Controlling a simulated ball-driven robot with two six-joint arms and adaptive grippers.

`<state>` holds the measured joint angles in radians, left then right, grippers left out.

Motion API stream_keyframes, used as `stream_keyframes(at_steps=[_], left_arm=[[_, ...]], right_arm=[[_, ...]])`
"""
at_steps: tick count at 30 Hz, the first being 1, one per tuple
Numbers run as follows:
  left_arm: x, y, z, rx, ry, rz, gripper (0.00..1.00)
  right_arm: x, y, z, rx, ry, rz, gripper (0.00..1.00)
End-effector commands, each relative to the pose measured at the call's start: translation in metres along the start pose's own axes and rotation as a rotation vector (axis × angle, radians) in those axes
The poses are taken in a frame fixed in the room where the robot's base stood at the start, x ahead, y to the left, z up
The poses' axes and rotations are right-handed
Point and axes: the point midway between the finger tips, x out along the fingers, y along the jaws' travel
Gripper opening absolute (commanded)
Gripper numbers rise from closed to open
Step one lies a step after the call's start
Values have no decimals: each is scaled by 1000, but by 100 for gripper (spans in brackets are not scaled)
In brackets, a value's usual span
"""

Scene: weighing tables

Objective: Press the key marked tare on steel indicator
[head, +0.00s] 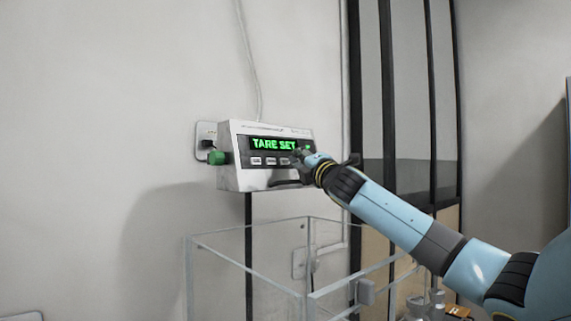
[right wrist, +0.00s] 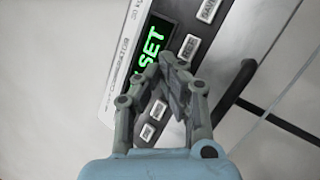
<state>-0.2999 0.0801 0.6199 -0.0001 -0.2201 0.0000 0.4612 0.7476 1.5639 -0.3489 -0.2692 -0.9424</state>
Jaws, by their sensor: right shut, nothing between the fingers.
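A row of small keys lies under the display. My right gripper (head: 301,153) is shut and empty, with its fingertips at the right part of the key row. In the right wrist view the gripper (right wrist: 172,62) covers part of the key row and the display's end; I cannot tell which key is under the tips or whether they touch. My left gripper is out of view.
A clear glass-walled enclosure (head: 246,265) stands below the indicator. A wall socket (head: 206,134) with a black plug is left of it, and a cable (head: 249,60) hangs from above. Dark vertical posts (head: 386,90) stand to the right.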

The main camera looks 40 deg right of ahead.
Motion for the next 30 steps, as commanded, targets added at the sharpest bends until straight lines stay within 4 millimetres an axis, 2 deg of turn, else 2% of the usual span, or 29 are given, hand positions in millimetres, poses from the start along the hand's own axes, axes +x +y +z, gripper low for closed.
stream_keyframes(at_steps=[8, 21, 30], left_arm=[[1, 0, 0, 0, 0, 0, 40], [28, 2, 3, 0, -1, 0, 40], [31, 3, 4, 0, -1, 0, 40]], right_arm=[[-1, 0, 1, -1, -1, 0, 0], [-34, 15, 18, -5, 0, 1, 0], [-40, 22, 22, 1, 0, 0, 0]])
